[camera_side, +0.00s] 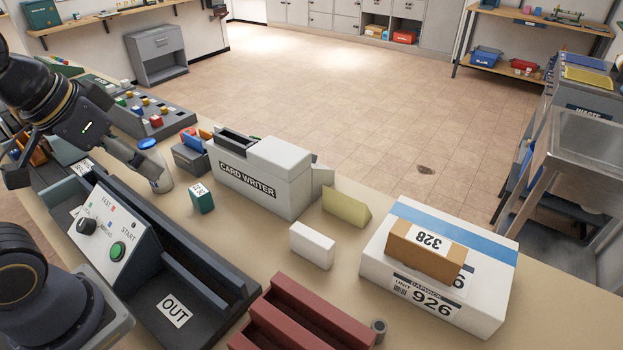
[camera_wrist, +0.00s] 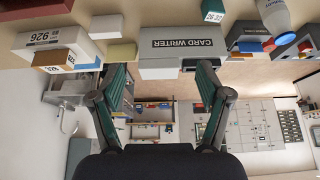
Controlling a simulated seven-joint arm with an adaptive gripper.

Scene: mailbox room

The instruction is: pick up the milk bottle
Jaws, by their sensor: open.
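The milk bottle (camera_side: 163,182) is pale with a blue cap and stands on the bench, left of the card writer in the side view. In the wrist view the white bottle (camera_wrist: 273,14) shows at the top right, cut by the edge and seen upside down. My gripper (camera_side: 82,168) is open and empty at the left of the side view. One finger overlaps the bottle there; I cannot tell whether they touch. In the wrist view my gripper's spread green-padded fingers (camera_wrist: 163,70) have nothing between them, and the bottle lies outside them.
The card writer (camera_side: 262,178) and a small green block (camera_side: 201,197) stand close right of the bottle. A dark control console (camera_side: 120,240) is in front. Cartons (camera_side: 440,265), a white block (camera_side: 311,246) and a red rack (camera_side: 290,315) are farther right.

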